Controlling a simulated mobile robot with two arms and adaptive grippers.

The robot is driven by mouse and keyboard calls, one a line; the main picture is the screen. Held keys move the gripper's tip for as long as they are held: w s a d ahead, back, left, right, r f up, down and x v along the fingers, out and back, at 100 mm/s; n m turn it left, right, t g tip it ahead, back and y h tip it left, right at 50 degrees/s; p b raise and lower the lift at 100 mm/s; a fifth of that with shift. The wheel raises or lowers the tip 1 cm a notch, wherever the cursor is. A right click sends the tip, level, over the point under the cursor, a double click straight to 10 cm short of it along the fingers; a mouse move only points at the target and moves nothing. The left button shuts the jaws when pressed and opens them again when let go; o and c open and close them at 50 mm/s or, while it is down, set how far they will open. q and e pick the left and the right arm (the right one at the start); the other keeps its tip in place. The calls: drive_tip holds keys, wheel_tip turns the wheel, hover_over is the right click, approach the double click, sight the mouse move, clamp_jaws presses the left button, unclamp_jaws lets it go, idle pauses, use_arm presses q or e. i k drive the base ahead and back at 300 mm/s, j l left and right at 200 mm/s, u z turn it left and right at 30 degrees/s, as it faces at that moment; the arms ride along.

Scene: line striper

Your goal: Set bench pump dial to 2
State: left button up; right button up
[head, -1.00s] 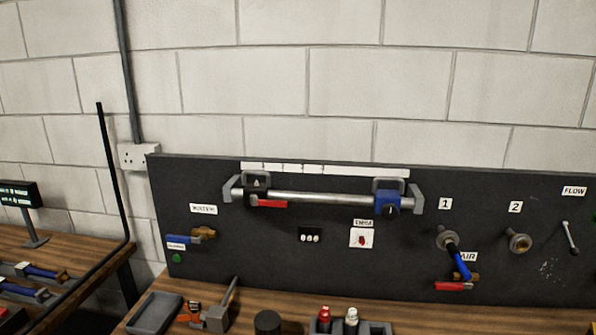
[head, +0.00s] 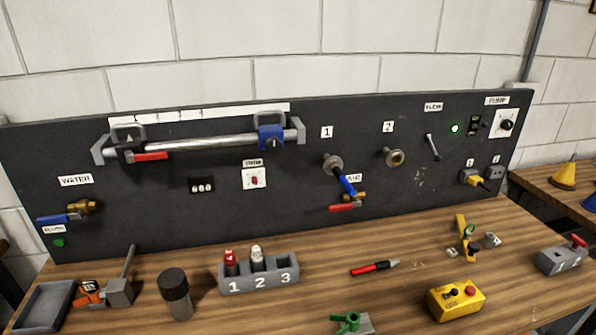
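The pump dial (head: 506,125) is a black round knob on a white plate, at the far right of the dark bench panel under a "PUMP" label (head: 497,100). Its pointer and scale are too small to read. A black switch block (head: 477,126) and a lit green lamp (head: 455,128) sit just left of it. Neither of my grippers shows in the head view.
The dark panel (head: 230,225) stands along the back of the wooden bench (head: 330,300). On the bench are a numbered grey holder (head: 259,274), a black cylinder (head: 175,293), a red pen (head: 375,268) and a yellow control box (head: 454,300). The front middle is partly clear.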

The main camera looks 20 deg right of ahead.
sight(508, 125)
drive_tip(key=z, duration=1.85)
